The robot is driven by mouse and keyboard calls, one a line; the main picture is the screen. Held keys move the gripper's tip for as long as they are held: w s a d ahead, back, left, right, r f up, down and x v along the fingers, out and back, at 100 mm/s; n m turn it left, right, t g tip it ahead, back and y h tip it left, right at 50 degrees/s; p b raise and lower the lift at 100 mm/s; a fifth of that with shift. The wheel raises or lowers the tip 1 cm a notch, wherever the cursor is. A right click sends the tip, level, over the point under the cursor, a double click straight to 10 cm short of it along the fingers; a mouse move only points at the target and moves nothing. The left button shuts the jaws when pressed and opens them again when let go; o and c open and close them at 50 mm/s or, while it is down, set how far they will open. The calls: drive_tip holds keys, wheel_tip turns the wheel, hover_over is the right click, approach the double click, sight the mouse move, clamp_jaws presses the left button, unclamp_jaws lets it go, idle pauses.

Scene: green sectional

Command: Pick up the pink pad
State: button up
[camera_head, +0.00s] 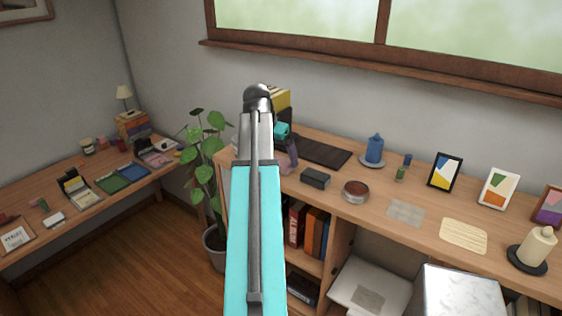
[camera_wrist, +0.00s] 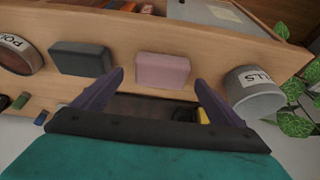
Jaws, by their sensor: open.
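The pink pad (camera_wrist: 162,71) is a small dusty-pink block on the wooden counter in the wrist view. It lies just beyond and between the tips of my gripper (camera_wrist: 160,79). The two purple fingers are spread apart with nothing between them, and there is a gap to the pad. In the head view my gripper (camera_head: 289,158) shows partly, right of my turquoise arm, over the counter. I cannot make out the pink pad in the head view; my arm covers part of that area.
A dark grey block (camera_wrist: 80,59) sits beside the pad, and a grey labelled cup (camera_wrist: 257,92) stands on its other side. A round reddish tin (camera_head: 355,191) is farther along the counter (camera_head: 385,186). A potted plant (camera_head: 205,160) stands left of my arm.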

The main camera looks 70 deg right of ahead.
drive_tip(key=shift+p+x, duration=0.3)
drive_tip(key=shift+x, duration=0.7)
drive_tip(key=shift+c, duration=0.4)
drive_tip(key=c, duration=1.1)
